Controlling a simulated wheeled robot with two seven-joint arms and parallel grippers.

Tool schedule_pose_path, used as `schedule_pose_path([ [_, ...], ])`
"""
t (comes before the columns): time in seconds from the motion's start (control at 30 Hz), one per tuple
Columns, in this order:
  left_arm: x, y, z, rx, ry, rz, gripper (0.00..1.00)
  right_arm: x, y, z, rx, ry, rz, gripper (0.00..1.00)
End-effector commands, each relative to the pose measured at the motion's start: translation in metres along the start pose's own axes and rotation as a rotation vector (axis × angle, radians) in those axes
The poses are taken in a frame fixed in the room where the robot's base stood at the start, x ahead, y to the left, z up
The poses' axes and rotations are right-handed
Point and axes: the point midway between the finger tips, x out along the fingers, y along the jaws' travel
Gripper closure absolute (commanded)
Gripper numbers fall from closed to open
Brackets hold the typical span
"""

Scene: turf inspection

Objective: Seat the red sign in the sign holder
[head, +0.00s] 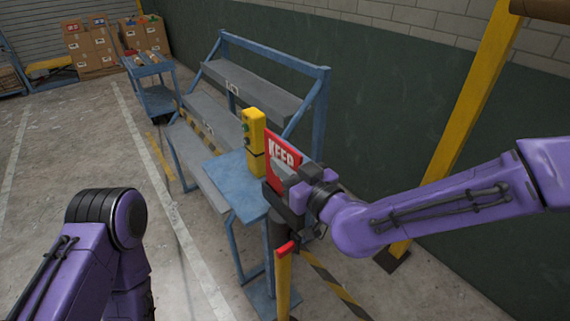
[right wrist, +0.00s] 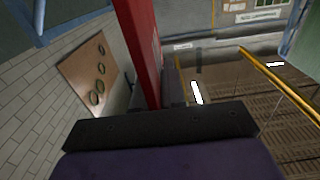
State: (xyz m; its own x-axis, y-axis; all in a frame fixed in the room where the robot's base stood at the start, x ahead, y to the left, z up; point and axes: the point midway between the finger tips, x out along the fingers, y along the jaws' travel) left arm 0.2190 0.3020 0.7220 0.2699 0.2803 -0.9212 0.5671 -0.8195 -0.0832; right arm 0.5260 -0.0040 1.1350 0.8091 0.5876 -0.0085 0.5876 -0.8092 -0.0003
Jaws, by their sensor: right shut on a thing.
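The red sign (head: 283,148) with white "KEEP" lettering stands upright in the head view, right of the yellow button box. My right gripper (head: 289,183) is shut on its lower part. In the right wrist view the red sign (right wrist: 144,50) shows nearly edge-on, rising beyond the dark gripper body. A dark post (head: 278,232) stands under the gripper, next to a yellow post (head: 284,284) with a red top. I cannot tell which part is the sign holder, or whether the sign touches it; the gripper hides the sign's lower edge. My left arm shows at lower left, its gripper out of view.
A yellow button box (head: 254,142) stands on a blue stand (head: 222,171) close left of the sign. A blue-framed rack (head: 325,105) is behind. A yellow column (head: 465,115) rises at right. Floor at left is clear; a blue cart (head: 157,98) stands farther back.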

Motion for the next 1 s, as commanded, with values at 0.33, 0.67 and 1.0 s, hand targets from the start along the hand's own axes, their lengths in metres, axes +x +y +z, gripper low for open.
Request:
schedule_pose_path([
  [0.33,0.009,0.001,0.004,0.000,0.000,0.000,0.57,0.000,0.000,0.010,0.000,0.001,0.000,1.00],
  [0.67,0.015,0.001,0.006,0.000,0.000,0.000,0.57,0.000,0.000,0.018,0.000,0.001,0.000,1.00],
  [1.0,0.023,0.002,0.009,0.000,0.000,0.000,0.57,0.000,0.000,0.026,0.000,0.001,0.000,1.00],
])
